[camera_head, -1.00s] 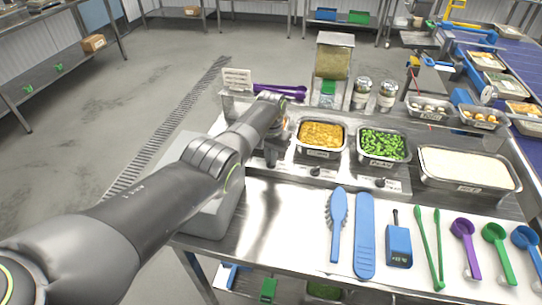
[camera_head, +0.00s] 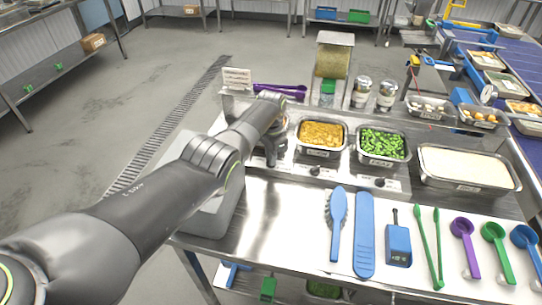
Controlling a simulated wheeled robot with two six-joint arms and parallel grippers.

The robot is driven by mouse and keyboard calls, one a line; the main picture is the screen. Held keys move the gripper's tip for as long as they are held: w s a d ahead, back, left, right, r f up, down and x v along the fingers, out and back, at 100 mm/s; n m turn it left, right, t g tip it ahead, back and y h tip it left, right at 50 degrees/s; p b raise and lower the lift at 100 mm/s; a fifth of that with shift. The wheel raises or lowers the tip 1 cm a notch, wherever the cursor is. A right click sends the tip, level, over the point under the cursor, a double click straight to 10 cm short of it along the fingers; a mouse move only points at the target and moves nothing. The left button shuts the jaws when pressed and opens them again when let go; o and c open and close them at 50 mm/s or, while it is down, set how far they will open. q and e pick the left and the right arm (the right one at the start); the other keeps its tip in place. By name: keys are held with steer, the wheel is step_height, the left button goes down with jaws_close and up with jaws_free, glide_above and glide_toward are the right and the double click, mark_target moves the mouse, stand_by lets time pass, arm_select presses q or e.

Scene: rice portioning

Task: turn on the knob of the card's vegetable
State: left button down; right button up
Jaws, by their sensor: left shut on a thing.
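The white card (camera_head: 237,78) stands upright at the back left of the counter; its print is too small to read. Pans of yellow corn (camera_head: 321,133) and green vegetable pieces (camera_head: 382,143) sit side by side. A small black knob (camera_head: 315,170) is on the front panel below the corn, and another knob (camera_head: 379,182) is below the green pan. My left gripper (camera_head: 270,160) points down at the panel left of the corn knob. It is shut on what seems to be a third knob, mostly hidden by the fingers. My right gripper is out of view.
A pan of white food (camera_head: 468,167) is at the right. A blue brush (camera_head: 338,215), a blue spatula (camera_head: 364,235), a blue device (camera_head: 398,244), green tongs (camera_head: 429,245) and several colored scoops lie along the front. Shakers (camera_head: 361,92) and a dispenser (camera_head: 333,62) stand behind the pans.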

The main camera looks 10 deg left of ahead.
arm_select(q)
steer(key=shift+r, duration=0.1)
steer(key=c, duration=1.5)
jaws_free()
steer(key=shift+c, duration=0.2)
step_height(320, 180, up, 5)
steer(key=shift+r+p, duration=0.1)
steer(key=shift+p, duration=0.6)
step_height(320, 180, up, 12)
steer(key=b, duration=0.2)
